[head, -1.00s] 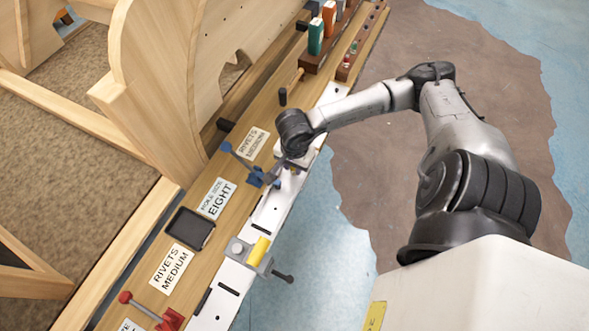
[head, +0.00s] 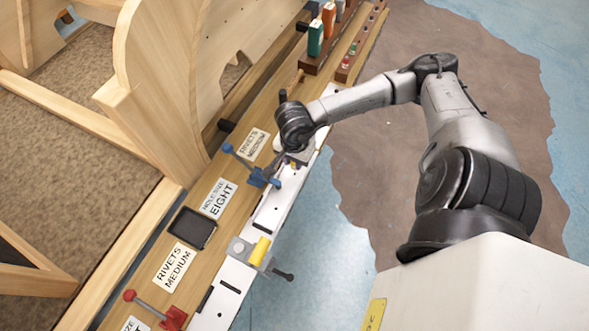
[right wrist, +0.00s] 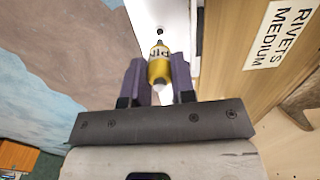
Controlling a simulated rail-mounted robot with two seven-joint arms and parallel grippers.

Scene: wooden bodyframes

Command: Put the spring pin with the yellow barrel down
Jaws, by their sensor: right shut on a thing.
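The spring pin with the yellow barrel (right wrist: 159,66) shows in the right wrist view, between the two purple-grey fingers of my right gripper (right wrist: 157,80). The fingers are shut on its barrel. The pin's dark tip points toward the white strip (right wrist: 176,22), near a small dark hole. I cannot tell whether the tip touches the strip. In the head view, my right gripper (head: 288,164) is low over the white strip along the bench edge, just right of a blue clamp. The pin is too small there to make out clearly. My left gripper is not in view.
A blue-handled clamp (head: 262,178) is close to my right gripper. Large wooden frames (head: 165,80) rise on the left. The floor to the right is open.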

